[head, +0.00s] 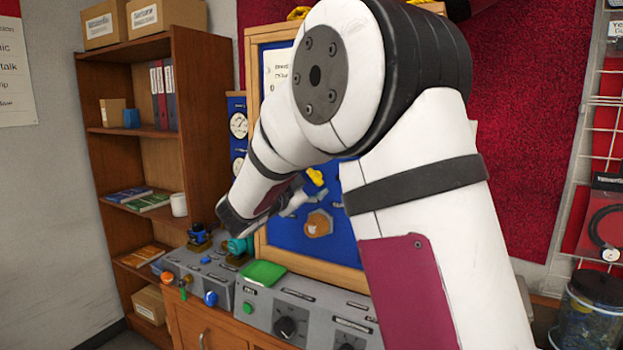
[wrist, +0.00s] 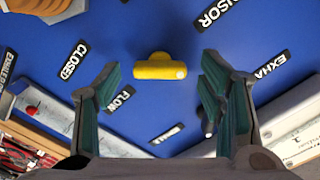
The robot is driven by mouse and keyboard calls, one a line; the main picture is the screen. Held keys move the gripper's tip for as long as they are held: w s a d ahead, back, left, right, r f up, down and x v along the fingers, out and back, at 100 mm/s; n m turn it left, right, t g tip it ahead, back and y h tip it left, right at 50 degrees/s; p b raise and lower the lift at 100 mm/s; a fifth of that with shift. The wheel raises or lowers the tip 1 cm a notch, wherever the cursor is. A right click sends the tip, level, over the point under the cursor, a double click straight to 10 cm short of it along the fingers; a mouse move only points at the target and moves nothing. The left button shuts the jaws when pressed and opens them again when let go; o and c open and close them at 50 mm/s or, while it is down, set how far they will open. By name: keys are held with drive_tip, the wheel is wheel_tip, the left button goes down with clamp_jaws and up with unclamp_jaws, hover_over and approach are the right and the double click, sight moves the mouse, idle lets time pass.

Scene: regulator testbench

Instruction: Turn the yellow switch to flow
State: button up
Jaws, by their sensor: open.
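The yellow switch (wrist: 160,67) is on a blue panel (wrist: 140,25) in the wrist view. Its bar lies roughly level there, with a bump on top and a pale dot at its right end. The FLOW label (wrist: 119,100) is below left of it and the CLOSED label (wrist: 74,60) further left. My gripper (wrist: 160,72) is open, its teal-lined fingers to either side of the switch with gaps; no contact shows. In the head view a yellow part (head: 315,178) shows on the blue board, beside my arm, which hides much of the board.
An EXHA... label (wrist: 272,65) is right of the switch, and a label ending in SOR is at upper right. In the head view, grey consoles (head: 265,306) with knobs stand below the board. A wooden shelf (head: 190,95) is at left.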

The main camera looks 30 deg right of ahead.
drive_tip(key=shift+w+d, duration=0.3)
drive_tip(key=shift+d, duration=0.2)
drive_tip(key=c, duration=1.2)
drive_tip(key=shift+o, duration=0.2)
